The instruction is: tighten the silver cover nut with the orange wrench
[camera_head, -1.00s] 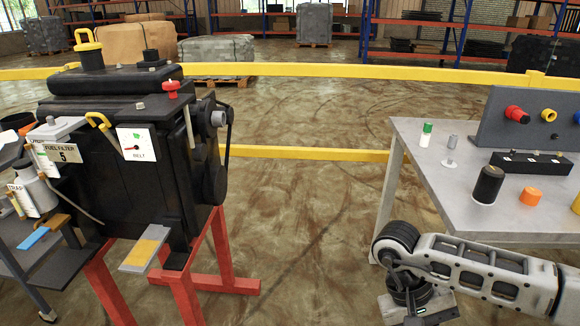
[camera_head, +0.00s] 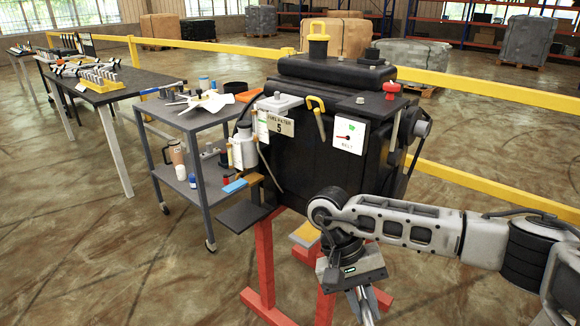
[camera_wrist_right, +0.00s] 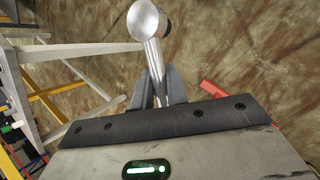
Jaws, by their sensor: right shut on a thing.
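My right gripper (camera_wrist_right: 156,88) is shut on a silver metal tool (camera_wrist_right: 150,25) with a round, shiny head and a narrow shank. The held tool shows no orange. In the head view the right gripper (camera_head: 360,290) hangs in front of the black machine's red stand, pointing down. A small silver-grey nut (camera_head: 361,100) sits on the machine's top ledge; I cannot tell if it is the cover nut. No orange wrench can be made out for certain; an orange item (camera_head: 248,95) lies at the back of the grey cart. My left gripper is not in view.
The black machine (camera_head: 330,125) stands on a red stand (camera_head: 265,255). Left of it is the grey cart (camera_head: 195,118) with bottles, a mug and tools. A long dark table (camera_head: 105,92) stands farther left. A yellow rail (camera_head: 480,92) runs behind. Floor at front left is clear.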

